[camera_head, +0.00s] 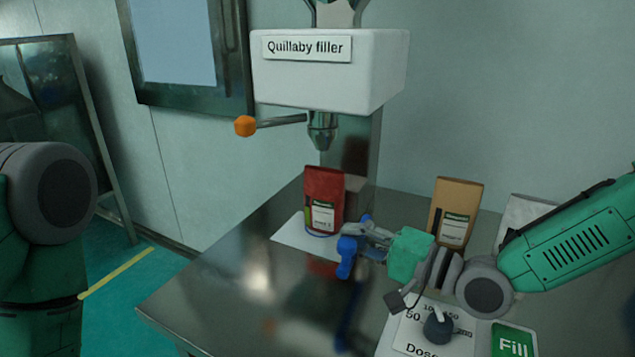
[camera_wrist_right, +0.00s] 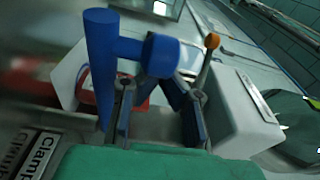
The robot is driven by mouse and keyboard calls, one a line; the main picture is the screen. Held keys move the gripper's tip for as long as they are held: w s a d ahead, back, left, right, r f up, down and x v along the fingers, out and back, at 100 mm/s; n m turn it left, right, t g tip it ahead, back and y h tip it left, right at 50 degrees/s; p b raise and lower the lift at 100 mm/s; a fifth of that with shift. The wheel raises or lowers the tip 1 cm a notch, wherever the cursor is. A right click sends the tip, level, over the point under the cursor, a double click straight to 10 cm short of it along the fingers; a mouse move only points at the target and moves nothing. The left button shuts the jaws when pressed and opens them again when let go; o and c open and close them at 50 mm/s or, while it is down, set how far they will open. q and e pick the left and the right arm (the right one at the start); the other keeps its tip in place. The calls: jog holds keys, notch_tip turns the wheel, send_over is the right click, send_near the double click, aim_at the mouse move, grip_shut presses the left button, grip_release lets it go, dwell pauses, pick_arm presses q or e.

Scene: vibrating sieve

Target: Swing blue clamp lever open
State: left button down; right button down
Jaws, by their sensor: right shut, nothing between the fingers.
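The blue clamp lever (camera_head: 346,258) stands in the middle of the head view, in front of the red bag. In the right wrist view the lever (camera_wrist_right: 101,65) is a thick upright blue bar with a short arm ending in a blue knob to its right. My right gripper (camera_head: 364,236) reaches in from the right, with its fingers close beside the lever. It is shut with nothing held. In the wrist view the gripper (camera_wrist_right: 160,95) is just below the knob; I cannot tell whether they touch. My left gripper is out of view.
A red bag (camera_head: 324,200) stands on a white plate (camera_head: 300,241) under the filler (camera_head: 325,70), which has an orange-knobbed handle (camera_head: 245,126). A tan bag (camera_head: 455,212) stands behind my right arm. A dose dial (camera_head: 438,326) and green Fill label (camera_head: 513,342) are in front. The left tabletop is clear.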

jog(key=shift+s+a+f, duration=0.1)
jog(key=shift+s+a, duration=0.05)
jog(key=shift+s, duration=0.1)
jog(key=shift+s+d, duration=0.1)
jog(key=shift+d, duration=0.1)
jog(key=v, duration=1)
jog(key=shift+d, duration=0.35)
jog(key=shift+s+d, duration=0.1)
jog(key=shift+d, duration=0.3)
jog(key=shift+s+d, duration=0.15)
jog(key=shift+a, duration=0.25)
